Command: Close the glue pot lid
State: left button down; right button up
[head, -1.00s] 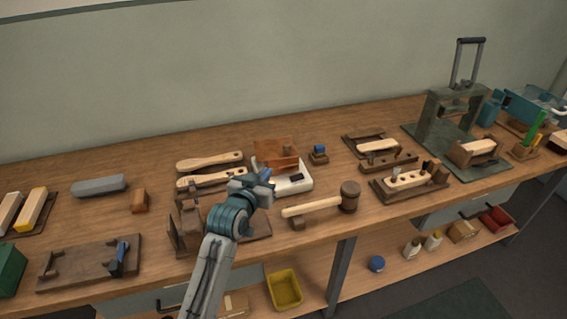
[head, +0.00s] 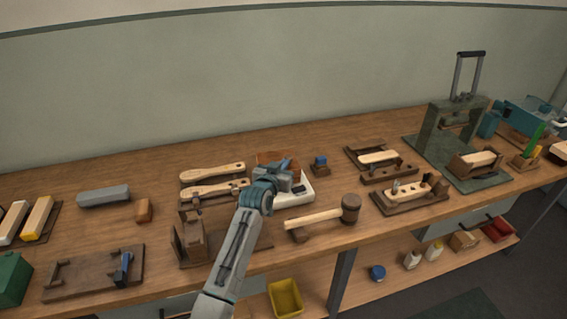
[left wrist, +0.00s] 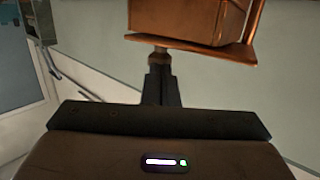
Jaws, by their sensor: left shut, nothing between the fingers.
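The copper-brown glue pot (head: 268,157) stands on a white base (head: 303,194) near the middle of the bench, partly hidden behind my left gripper. My left gripper (head: 288,166) is shut and empty, in front of the pot. In the left wrist view the copper body (left wrist: 188,18) fills the top, with a flat copper plate, apparently the lid (left wrist: 205,48), and a small knob (left wrist: 160,54) on it. The shut fingers (left wrist: 160,75) point at the knob, overlapping it in the picture; I cannot tell whether they touch. The lid's exact angle is unclear. My right gripper is out of view.
A wooden fixture (head: 192,238) stands front left. A small block with a blue top (head: 320,164) sits right. The bench behind the pot is clear.

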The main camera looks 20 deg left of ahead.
pick_arm(q)
jog(key=shift+w+f, duration=0.1)
jog(key=shift+w, duration=0.15)
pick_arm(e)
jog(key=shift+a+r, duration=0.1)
pick_arm(q)
jog(key=shift+w+d, duration=0.45)
jog(key=shift+w, duration=0.35)
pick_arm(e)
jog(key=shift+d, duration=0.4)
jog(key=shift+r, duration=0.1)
